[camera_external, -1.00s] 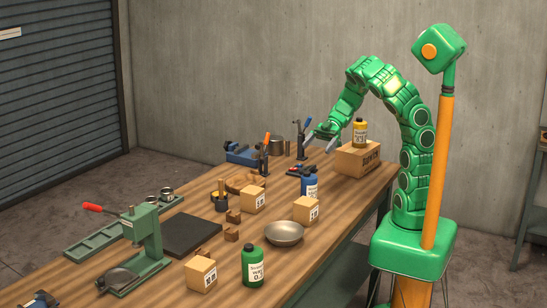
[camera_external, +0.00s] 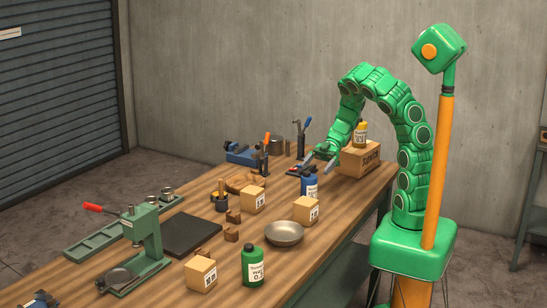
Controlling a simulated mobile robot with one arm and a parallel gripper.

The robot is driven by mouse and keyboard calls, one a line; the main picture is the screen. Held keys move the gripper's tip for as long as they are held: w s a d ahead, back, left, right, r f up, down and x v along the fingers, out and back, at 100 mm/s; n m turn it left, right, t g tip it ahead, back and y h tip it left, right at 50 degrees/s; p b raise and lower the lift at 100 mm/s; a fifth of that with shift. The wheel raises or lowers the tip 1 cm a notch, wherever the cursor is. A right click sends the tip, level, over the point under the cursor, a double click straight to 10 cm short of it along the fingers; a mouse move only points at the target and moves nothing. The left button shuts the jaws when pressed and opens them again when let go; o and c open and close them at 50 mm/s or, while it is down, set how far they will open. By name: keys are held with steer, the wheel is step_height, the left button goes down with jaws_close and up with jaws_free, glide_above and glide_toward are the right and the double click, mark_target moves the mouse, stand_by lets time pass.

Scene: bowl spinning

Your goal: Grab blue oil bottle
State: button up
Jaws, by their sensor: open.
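The blue oil bottle (camera_external: 309,185) with a white label stands upright on the workbench, behind a small cardboard box. My gripper (camera_external: 319,164) is open and empty, its fingers pointing down and left, just above and behind the bottle's top. From this view I cannot tell whether a finger touches the bottle. The bottle's lower part is partly hidden by the box.
Small cardboard boxes (camera_external: 306,210) and (camera_external: 252,199) stand near the bottle. A metal bowl (camera_external: 284,233) and a green bottle (camera_external: 253,267) are nearer the front. A yellow bottle (camera_external: 360,135) stands on a larger carton (camera_external: 361,158) behind my gripper. Clamps (camera_external: 301,140) stand farther back.

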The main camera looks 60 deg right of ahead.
mark_target(309, 173)
steer(key=shift+s+f+x, duration=0.1)
steer(key=shift+f+x, duration=0.1)
steer(key=shift+x, duration=1.2)
steer(key=shift+s+f+x, duration=0.15)
steer(key=shift+x, duration=2)
steer(key=shift+f, duration=0.1)
steer(key=c, duration=1.3)
